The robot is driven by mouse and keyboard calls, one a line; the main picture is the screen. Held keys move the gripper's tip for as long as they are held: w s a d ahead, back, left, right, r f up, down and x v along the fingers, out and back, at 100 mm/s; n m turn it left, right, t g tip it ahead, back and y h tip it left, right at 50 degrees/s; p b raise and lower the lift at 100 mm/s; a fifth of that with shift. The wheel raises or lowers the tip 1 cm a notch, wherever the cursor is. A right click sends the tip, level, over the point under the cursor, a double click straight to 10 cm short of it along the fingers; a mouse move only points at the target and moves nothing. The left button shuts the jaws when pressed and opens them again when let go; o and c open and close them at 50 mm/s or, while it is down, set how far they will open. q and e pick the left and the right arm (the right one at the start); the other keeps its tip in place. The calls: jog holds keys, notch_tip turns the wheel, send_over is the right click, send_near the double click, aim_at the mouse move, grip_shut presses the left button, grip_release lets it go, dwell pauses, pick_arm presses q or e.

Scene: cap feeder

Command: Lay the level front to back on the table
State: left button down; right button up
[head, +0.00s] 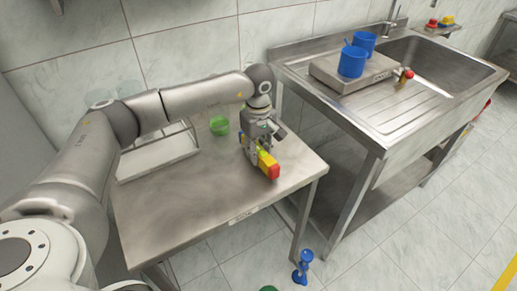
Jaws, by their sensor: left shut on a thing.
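The level (264,159) is a yellow bar with a red end, in the head view over the right part of the steel table (180,213). Its red end points toward the front right of the table. My left gripper (257,150) comes down from above and is shut on the level. The level is at or just above the tabletop; I cannot tell if it touches. The gripper hides its far part. My right gripper is not in view.
A green cup (219,125) stands behind the level, beside a white tray (160,160). A sink counter (378,112) to the right holds a scale (340,82) with blue mugs (352,62). A blue object (302,268) is on the floor. The table's front left is clear.

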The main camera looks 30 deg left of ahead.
pick_arm(q)
jog(key=shift+f, duration=0.4)
jog(key=shift+f+b, duration=0.3)
jog(key=shift+b, duration=0.15)
jog(key=c, duration=1.1)
grip_release()
